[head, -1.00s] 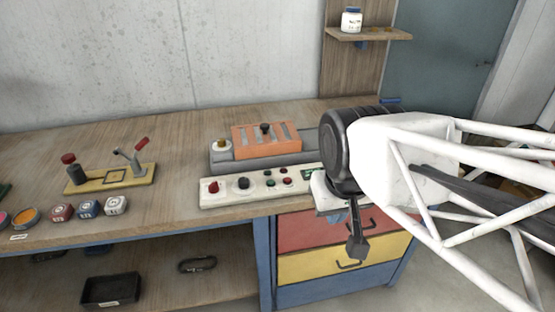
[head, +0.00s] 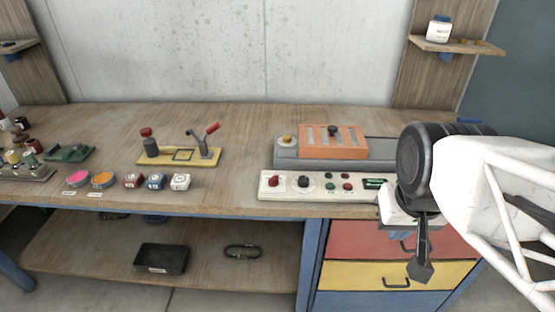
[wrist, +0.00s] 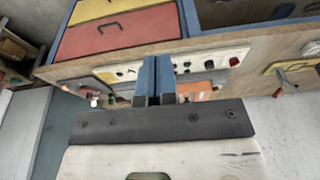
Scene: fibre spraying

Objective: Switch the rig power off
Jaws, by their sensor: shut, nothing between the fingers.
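The rig's control panel (head: 330,197) is a long cream box at the front edge of the bench, below the right half of the picture's middle. It carries a red knob (head: 273,181) at its left end, a black dial (head: 303,182), small red and green buttons, and a green display (head: 375,183). I cannot tell which control is the power switch. The panel shows tilted in the wrist view (wrist: 218,63). My gripper (wrist: 157,62) is shut and empty, in front of the bench near the panel's display end. My arm hides the panel's right end.
An orange block (head: 333,141) on a grey base stands behind the panel. A yellow plate with levers (head: 180,158), dice-like blocks (head: 156,181) and colour pots (head: 103,179) are to the left. Drawers (head: 375,241) sit below the panel. The bench between plate and panel is clear.

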